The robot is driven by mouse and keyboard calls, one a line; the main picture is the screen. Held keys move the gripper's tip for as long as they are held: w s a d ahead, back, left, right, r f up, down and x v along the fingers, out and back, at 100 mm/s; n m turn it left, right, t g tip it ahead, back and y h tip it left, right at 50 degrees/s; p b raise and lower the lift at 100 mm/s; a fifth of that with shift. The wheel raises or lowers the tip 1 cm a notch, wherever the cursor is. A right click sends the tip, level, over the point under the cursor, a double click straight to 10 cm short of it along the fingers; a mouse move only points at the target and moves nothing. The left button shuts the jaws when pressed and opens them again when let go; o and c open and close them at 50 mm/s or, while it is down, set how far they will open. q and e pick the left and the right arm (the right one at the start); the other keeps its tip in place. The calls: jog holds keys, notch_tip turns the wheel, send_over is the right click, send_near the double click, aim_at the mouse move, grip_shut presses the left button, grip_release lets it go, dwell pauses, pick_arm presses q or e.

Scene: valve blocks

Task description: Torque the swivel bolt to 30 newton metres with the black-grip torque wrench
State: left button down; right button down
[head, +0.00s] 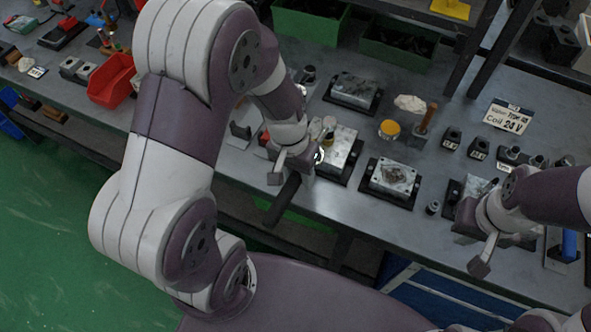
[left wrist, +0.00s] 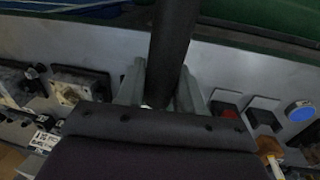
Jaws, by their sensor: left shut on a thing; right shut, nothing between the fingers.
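My left gripper (head: 291,164) is shut on the black-grip torque wrench (head: 283,200). The black grip sticks out past the front edge of the bench. In the left wrist view the grip (left wrist: 174,45) runs up between the fingers (left wrist: 160,92). A bright round metal part (head: 319,156) shows beside the gripper, at the left side of a metal valve block (head: 343,147). I cannot make out the swivel bolt, or whether the wrench sits on it. My right gripper (head: 483,256) is shut and empty, over the bench's front edge at the right.
Another valve block (head: 392,178) sits on a black base right of the wrench, and one (head: 354,91) lies behind. A yellow-topped jar (head: 389,129), a coil sign (head: 508,117), black coils (head: 452,137) and a red bin (head: 113,80) stand on the bench. Green bins (head: 311,22) line the back.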

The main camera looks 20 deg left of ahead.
pick_arm(q)
jog(key=shift+d+n+p, duration=0.3)
jog(key=shift+d+n, duration=0.3)
jog(key=shift+d, duration=0.2)
jog(key=shift+r, duration=0.1)
notch_tip(320, 180, up, 8)
jog(key=p, duration=0.7)
jog(key=shift+f, duration=0.25)
